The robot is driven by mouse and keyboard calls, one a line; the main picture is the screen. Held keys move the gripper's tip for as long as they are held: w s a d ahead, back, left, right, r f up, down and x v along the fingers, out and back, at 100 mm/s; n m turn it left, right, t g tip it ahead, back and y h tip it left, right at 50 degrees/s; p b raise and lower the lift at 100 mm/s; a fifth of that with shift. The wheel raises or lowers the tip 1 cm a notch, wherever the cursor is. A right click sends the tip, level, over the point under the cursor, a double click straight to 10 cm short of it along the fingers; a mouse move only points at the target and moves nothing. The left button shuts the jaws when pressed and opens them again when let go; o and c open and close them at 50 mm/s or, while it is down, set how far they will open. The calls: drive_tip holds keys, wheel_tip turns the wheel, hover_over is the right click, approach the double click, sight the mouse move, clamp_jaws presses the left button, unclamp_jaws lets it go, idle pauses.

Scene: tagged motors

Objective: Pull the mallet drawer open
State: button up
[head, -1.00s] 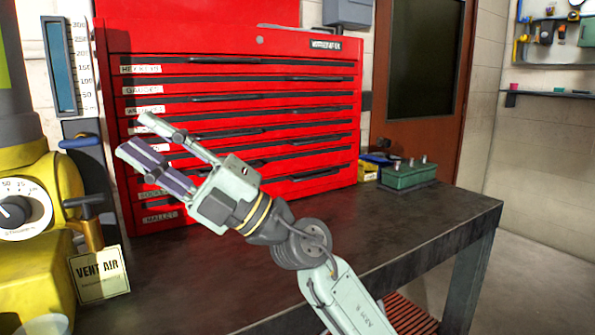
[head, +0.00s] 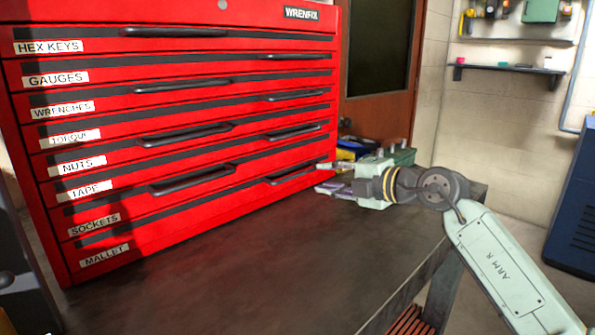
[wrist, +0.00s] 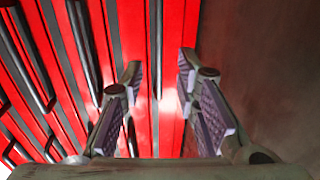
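The mallet drawer (head: 150,240) is the bottom drawer of the red tool chest, labelled MALLET at its left end. It looks shut. Its dark handle appears to be the lowest right one (head: 292,174). My gripper (head: 320,177) is open and empty, just right of that handle, with its fingers pointing left towards the chest front. In the wrist view, the two fingers (wrist: 158,75) stand apart. A dark handle bar (wrist: 156,35) lies ahead, between the fingertips in the picture. I cannot tell whether anything touches.
The drawers above carry labels and staggered dark handles, such as the lower left one (head: 192,180). The dark bench top (head: 230,265) is clear in front. A green box (head: 400,157) and small blue and yellow items (head: 350,146) stand behind my gripper. A blue cabinet (head: 575,210) is far right.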

sight(301, 173)
drive_tip(key=p+x, duration=0.1)
drive_tip(key=x, duration=0.7)
drive_tip(key=shift+w+a+p, duration=0.2)
drive_tip(key=shift+a+p, duration=0.1)
drive_tip(key=shift+p, duration=0.05)
drive_tip(key=shift+c, duration=0.5)
clamp_jaws()
